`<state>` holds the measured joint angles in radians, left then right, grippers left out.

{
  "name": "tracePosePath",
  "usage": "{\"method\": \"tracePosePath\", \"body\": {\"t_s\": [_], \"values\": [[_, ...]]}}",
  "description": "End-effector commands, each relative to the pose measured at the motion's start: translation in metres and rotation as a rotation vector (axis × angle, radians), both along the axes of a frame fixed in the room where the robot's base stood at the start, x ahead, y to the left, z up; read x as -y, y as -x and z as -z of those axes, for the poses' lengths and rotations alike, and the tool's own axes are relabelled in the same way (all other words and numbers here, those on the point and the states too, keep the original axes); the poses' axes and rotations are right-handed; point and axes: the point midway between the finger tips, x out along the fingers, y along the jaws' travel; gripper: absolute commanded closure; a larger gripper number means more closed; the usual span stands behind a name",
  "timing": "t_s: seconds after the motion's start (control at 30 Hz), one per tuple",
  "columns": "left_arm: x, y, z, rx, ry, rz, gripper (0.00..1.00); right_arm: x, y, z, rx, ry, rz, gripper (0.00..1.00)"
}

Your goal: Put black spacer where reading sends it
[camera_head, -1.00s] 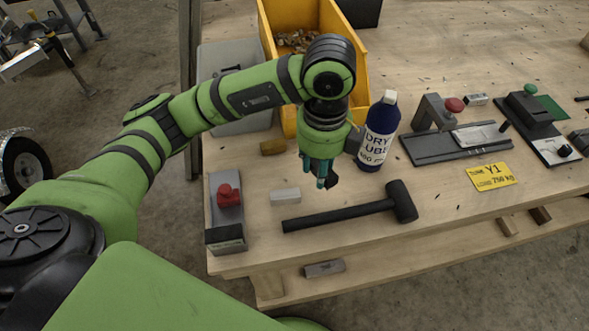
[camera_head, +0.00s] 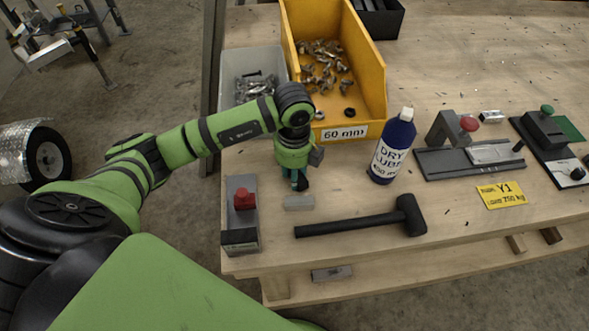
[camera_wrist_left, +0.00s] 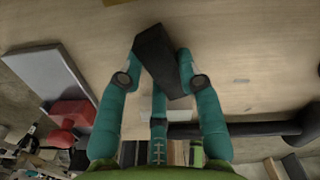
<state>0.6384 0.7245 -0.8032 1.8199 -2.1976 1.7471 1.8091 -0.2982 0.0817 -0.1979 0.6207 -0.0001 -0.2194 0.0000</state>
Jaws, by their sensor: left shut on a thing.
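My left gripper (camera_head: 296,184) is shut on the black spacer (camera_head: 303,184), above the front left of the bench. In the left wrist view the black spacer (camera_wrist_left: 160,62) is a dark block, tilted between the teal fingers. Behind it stands a yellow bin (camera_head: 372,97) labelled 60 mm, holding several metal fittings and a black round piece. A grey bin (camera_head: 236,62) with metal parts is left of it; its front is partly behind my arm. A measuring fixture (camera_head: 432,162) with a red knob lies to the right; its reading is not legible. My right gripper is not in view.
A pale block (camera_head: 299,203) lies just below the gripper. A red-topped fixture (camera_head: 240,222) is left, a black mallet (camera_head: 350,226) in front. A DRY LUBE bottle (camera_head: 392,148), a yellow Y1 plate (camera_head: 501,195) and a green-knobbed fixture (camera_head: 545,128) are right. A black bin (camera_head: 378,22) is behind.

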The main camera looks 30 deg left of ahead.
Motion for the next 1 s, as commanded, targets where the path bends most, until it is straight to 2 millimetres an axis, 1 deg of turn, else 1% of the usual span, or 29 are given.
{"method": "tracePosePath", "body": {"t_s": [0.2,0.33,0.37,0.4,0.77,0.8,0.87,0.97,1.0], "values": [[0.000,0.000,0.001,0.001,0.001,0.000,0.97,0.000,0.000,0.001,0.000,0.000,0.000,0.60],[0.001,0.000,0.005,0.000,0.001,0.000,0.97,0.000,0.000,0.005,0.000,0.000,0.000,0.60],[0.001,0.000,0.004,0.000,0.001,0.000,0.53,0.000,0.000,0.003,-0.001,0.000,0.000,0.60],[0.001,0.000,0.003,0.000,0.001,0.000,0.41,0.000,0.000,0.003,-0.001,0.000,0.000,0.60],[0.001,0.000,0.001,0.000,0.001,0.000,0.41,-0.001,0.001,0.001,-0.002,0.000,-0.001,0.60],[0.001,0.000,-0.002,0.000,0.001,0.000,0.41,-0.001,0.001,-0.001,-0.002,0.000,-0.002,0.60],[0.001,-0.001,-0.006,0.003,0.003,0.000,0.41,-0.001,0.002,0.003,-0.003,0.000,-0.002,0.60],[0.001,-0.002,-0.021,0.007,0.003,0.000,0.41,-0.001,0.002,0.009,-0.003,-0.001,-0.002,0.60],[0.001,-0.002,-0.029,0.007,0.003,0.001,0.41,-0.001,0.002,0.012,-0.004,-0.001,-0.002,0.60]]}}
